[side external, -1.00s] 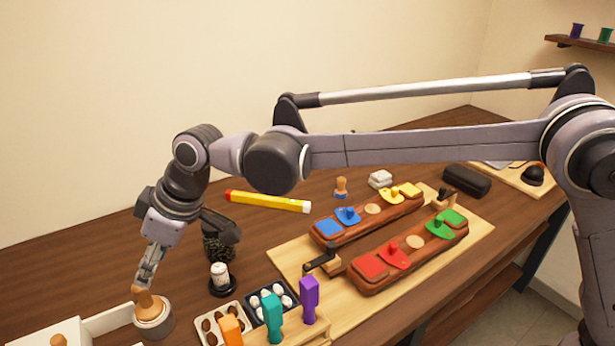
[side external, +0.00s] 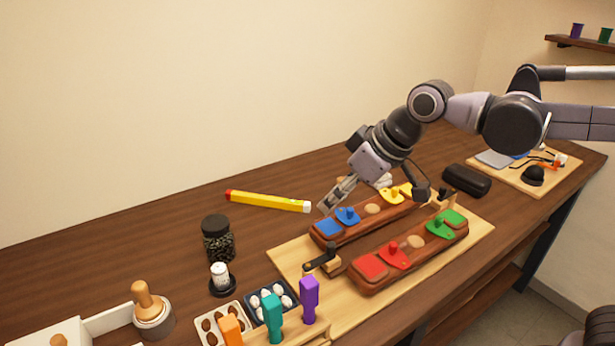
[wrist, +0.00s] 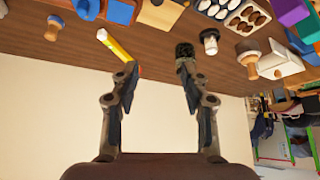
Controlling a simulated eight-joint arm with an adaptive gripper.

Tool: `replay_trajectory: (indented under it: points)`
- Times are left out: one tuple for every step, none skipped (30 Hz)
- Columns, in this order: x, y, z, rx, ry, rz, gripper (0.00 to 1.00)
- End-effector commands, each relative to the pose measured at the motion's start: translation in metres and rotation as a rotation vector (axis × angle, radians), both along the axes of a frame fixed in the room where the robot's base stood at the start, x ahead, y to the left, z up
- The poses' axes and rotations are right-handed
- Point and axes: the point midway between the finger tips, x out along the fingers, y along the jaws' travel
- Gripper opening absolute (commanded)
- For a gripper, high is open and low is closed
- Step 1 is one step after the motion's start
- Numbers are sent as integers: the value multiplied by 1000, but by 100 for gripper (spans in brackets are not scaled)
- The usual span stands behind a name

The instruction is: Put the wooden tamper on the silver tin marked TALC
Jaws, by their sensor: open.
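The wooden tamper (side external: 143,296) stands on the round silver tin (side external: 154,321) at the front left of the table, handle up. Its handle leans slightly left in the side view; I cannot tell whether that is real tilt. No TALC lettering is readable. The tamper (wrist: 251,70) and the tin (wrist: 247,47) also show at the upper right of the wrist view. My gripper (side external: 326,206) is open and empty, well right of the tamper, above the blue end of the rear wooden block. In the wrist view my gripper (wrist: 155,76) shows its fingers wide apart.
A dark jar (side external: 217,240), a white-topped shaker (side external: 220,279) and trays of eggs (side external: 270,300) stand between tamper and gripper. A yellow stick (side external: 268,201) lies behind. Wooden blocks with coloured knobs (side external: 410,255) lie below my gripper. A black case (side external: 466,180) is at right.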

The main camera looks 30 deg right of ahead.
Motion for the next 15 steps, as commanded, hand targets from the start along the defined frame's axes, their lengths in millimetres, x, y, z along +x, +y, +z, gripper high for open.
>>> replay_trajectory:
  points:
    - [-13,-23,-6,1,-4,-50,46]
    - [-21,-34,-10,3,-7,-77,46]
    - [-31,-48,-15,5,-10,-114,46]
    - [-39,-59,-19,6,-13,-142,46]
    - [-46,-69,-24,8,-15,-169,46]
    - [-57,-81,-30,8,-20,-204,46]
    - [-64,-90,-36,9,-23,-230,46]
    - [-71,-98,-41,11,-26,-255,46]
    - [-80,-108,-47,12,-30,-285,46]
    - [-86,-114,-52,13,-32,-306,46]
    - [-92,-119,-57,13,-34,-326,46]
    - [-99,-126,-63,15,-36,-349,46]
    - [-103,-130,-67,15,-39,-364,46]
    - [-107,-134,-70,15,-40,-376,46]
    - [-111,-137,-74,15,-42,-390,46]
